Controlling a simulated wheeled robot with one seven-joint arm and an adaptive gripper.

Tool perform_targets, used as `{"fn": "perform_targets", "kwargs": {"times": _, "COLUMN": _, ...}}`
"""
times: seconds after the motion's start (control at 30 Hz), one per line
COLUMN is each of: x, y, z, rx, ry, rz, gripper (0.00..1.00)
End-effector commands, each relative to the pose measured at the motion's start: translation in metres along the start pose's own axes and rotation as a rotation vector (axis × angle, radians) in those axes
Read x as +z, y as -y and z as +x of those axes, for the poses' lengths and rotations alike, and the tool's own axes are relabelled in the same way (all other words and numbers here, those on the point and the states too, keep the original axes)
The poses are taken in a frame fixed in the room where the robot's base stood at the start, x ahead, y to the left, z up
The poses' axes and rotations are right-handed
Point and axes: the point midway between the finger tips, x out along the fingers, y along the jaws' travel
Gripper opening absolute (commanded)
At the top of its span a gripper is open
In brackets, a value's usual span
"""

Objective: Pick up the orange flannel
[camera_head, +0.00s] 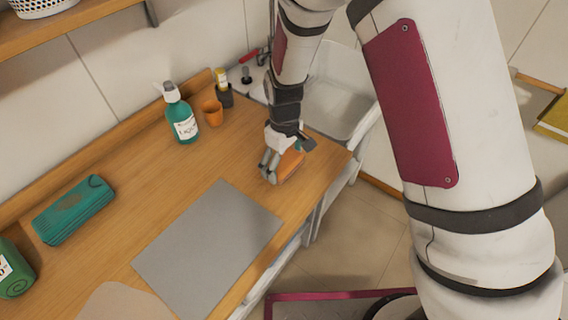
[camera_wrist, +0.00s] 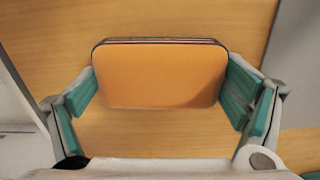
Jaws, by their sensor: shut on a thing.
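The orange flannel (camera_wrist: 160,75) looks like a flat folded block with rounded corners and dark edging at its far side. In the wrist view it lies between the two teal finger pads of my gripper (camera_wrist: 162,90), which touch its left and right edges. In the head view my gripper (camera_head: 281,172) is low over the right end of the wooden counter, and part of the orange flannel (camera_head: 291,166) shows beside the fingers. My gripper is shut on the flannel. I cannot tell whether it touches the counter or is slightly above it.
A grey mat (camera_head: 208,250) lies in front of my gripper on the counter (camera_head: 140,185). A teal pump bottle (camera_head: 183,120), an orange cup (camera_head: 212,112) and a dark holder (camera_head: 224,97) stand near the back. A white sink (camera_head: 335,100) is behind.

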Motion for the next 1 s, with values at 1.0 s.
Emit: {"fn": "perform_targets", "kwargs": {"times": 1.0, "x": 0.102, "y": 0.121, "z": -0.034, "rx": 0.001, "ry": -0.001, "rz": -0.002, "gripper": 0.63}}
